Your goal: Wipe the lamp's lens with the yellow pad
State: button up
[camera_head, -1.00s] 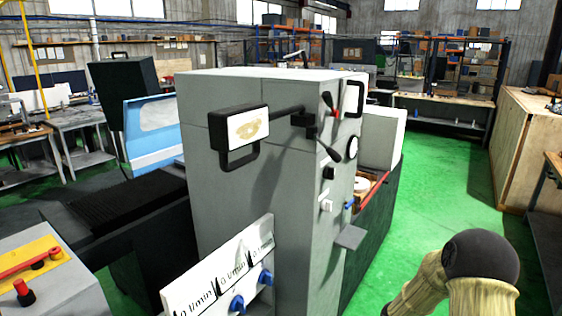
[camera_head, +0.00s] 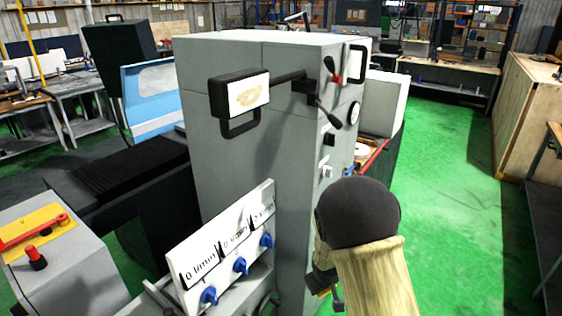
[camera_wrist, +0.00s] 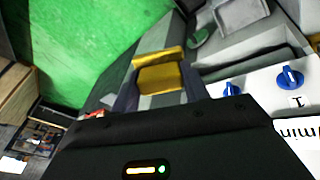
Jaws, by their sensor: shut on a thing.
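The lamp (camera_head: 249,93) is a black-framed box with a handle below, on a dark arm at the upper front of the grey machine. Its white lens faces the camera and bears a brownish-yellow smudge. My gripper (camera_wrist: 160,66) is shut on the yellow pad (camera_wrist: 163,79), which shows between the fingers in the wrist view. In the head view, my gripper (camera_head: 324,283) is partly hidden behind my arm, low beside the machine and well below and right of the lamp. Only a sliver of yellow shows there.
A white panel with blue knobs (camera_head: 239,265) juts out at the machine's lower front. Black-knobbed levers (camera_head: 328,108) stick out right of the lamp. A control box with a red button (camera_head: 36,258) stands lower left. Green floor (camera_head: 450,200) is clear on the right.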

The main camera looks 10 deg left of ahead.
jog(key=w+a+r+n+t+y+p, duration=0.15)
jog(key=a+r+n+y, duration=0.4)
jog(key=r, duration=0.65)
jog(key=w+a+r+n+t+y, duration=0.15)
jog(key=a+r+n+y, duration=0.35)
jog(key=r, duration=0.6)
jog(key=s+a+r+n+y+p, duration=0.1)
jog(key=s+r+y, duration=0.1)
jog(key=r, duration=1.1)
jog(key=s+a+r+n+y+p, duration=0.1)
jog(key=r+y, duration=0.3)
jog(key=r, duration=1)
jog(key=shift+s+n+g, duration=0.4)
jog(key=shift+s+n, duration=0.3)
jog(key=shift+n, duration=0.05)
jog(key=shift+a, duration=0.15)
